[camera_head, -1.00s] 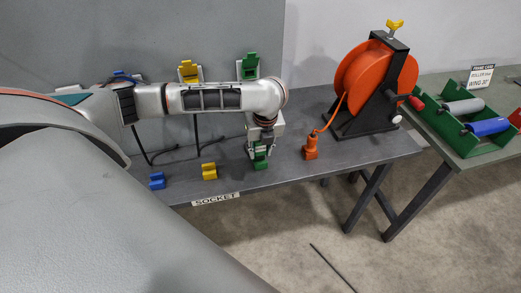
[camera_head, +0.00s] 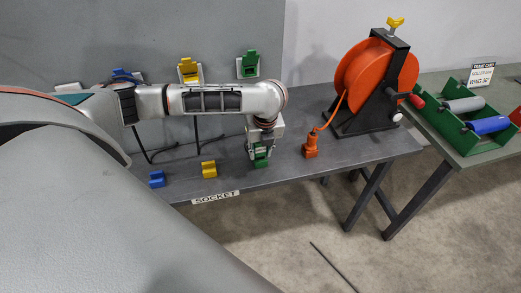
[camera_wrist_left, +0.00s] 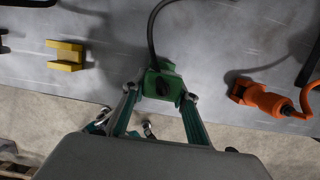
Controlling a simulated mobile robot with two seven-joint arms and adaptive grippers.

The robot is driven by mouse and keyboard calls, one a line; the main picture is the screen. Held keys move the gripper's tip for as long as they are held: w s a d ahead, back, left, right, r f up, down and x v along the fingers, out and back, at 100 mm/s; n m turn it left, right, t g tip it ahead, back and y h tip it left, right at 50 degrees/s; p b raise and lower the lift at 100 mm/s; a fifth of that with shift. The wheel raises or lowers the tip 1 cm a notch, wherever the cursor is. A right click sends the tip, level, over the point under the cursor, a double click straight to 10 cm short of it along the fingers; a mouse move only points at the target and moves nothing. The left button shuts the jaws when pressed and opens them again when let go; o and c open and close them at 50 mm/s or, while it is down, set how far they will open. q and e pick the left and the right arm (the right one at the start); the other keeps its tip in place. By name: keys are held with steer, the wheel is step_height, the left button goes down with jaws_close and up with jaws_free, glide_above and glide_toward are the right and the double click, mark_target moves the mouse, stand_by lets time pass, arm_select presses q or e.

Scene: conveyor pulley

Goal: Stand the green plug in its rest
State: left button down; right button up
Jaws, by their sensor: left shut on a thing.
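My left gripper (camera_head: 262,155) is low over the front part of the grey table, shut on a green piece with a black cable, which I take to be the green plug (camera_wrist_left: 163,85). In the left wrist view the two fingertips flank the green piece, and the cable runs from it toward the back of the table. Green also shows under the gripper in the head view (camera_head: 261,163). I cannot clearly separate the plug from its green rest there, or tell how far it is seated. My right gripper is not in view.
A yellow rest (camera_head: 209,170) and a blue rest (camera_head: 157,180) stand to the left. Wall fittings in yellow (camera_head: 189,70) and green (camera_head: 249,65) are behind. The table's front edge is close.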

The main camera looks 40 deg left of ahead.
arm_select(q)
steer(key=shift+f, duration=0.2)
steer(key=c, duration=1.5)
jaws_free()
steer(key=v, duration=1.2)
